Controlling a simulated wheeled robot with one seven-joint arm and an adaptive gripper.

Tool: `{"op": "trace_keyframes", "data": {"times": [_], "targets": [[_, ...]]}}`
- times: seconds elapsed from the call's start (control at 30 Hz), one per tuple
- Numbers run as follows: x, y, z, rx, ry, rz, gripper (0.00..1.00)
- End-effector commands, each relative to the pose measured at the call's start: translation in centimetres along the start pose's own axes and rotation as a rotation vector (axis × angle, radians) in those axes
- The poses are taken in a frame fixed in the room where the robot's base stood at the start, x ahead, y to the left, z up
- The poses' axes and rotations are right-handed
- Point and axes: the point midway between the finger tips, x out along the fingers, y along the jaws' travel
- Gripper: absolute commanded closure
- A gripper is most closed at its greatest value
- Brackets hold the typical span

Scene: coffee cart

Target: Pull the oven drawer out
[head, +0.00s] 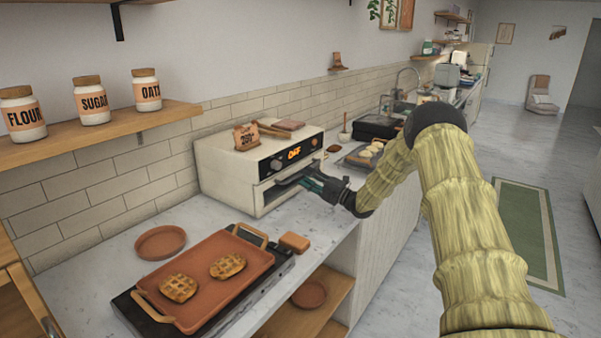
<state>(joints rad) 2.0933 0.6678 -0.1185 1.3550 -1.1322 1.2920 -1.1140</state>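The white countertop oven (228,168) stands on the counter against the tiled wall, its front facing right. Its display glows orange above the drawer front. My gripper (308,181) is at the front of the oven, at the height of the dark drawer handle (285,185). The fingers are small and dark here and overlap the handle region, so I cannot tell whether they touch or hold it. The drawer's interior is mostly hidden by the gripper and the viewing angle.
A terracotta tray (215,262) with two waffles lies on the near counter, beside a round dish (160,242) and a small brown block (294,242). Jars stand on the wall shelf (95,137). The floor (425,268) right of the counter is clear, with a green rug (527,228).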

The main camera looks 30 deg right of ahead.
Motion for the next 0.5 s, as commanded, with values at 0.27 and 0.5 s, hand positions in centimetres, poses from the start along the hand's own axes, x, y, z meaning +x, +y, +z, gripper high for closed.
{"op": "trace_keyframes", "data": {"times": [0.27,0.5], "targets": [[3.0,0.1,0.2,0.0,-0.003,0.0,0.67],[3.7,0.1,0.2,0.001,-0.003,0.0,0.67]]}}
